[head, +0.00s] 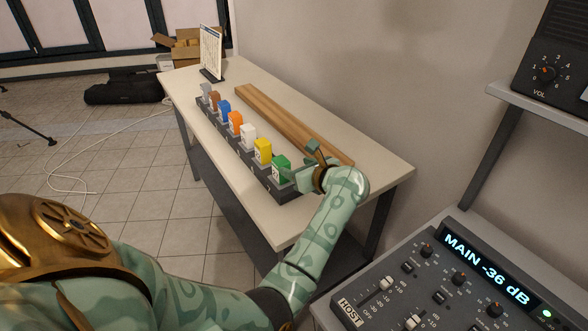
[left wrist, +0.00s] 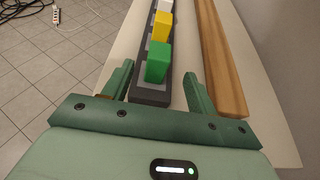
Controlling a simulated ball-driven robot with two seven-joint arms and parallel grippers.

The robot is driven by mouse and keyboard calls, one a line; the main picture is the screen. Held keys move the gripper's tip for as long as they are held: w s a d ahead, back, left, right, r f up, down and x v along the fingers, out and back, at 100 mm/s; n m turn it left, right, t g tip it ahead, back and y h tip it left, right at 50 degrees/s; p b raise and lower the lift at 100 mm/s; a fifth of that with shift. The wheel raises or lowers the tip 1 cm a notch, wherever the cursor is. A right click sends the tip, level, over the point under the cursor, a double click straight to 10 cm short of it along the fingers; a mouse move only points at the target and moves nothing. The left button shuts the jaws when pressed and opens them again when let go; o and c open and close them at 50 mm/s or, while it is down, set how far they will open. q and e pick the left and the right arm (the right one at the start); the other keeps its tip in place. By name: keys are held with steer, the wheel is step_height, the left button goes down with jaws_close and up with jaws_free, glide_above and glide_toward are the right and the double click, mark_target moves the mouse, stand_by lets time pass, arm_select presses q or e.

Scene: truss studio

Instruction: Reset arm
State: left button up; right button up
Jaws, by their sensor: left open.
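My left arm reaches across the head view to the near end of the table. My left gripper (head: 296,170) is at the green block (head: 281,167). In the left wrist view its two fingers (left wrist: 158,84) are spread apart, with the green block (left wrist: 158,62) beyond and between them, and no finger visibly touches it. The green block stands upright at the near end of a dark rack (left wrist: 150,95). My right gripper is not in view.
The rack also holds yellow (head: 263,150), white, orange, blue, brown and grey blocks in a row. A wooden plank (head: 270,112) lies alongside on the white table (head: 385,172). A chart stand (head: 211,55) is at the far end. A mixing console (head: 450,275) is at lower right.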

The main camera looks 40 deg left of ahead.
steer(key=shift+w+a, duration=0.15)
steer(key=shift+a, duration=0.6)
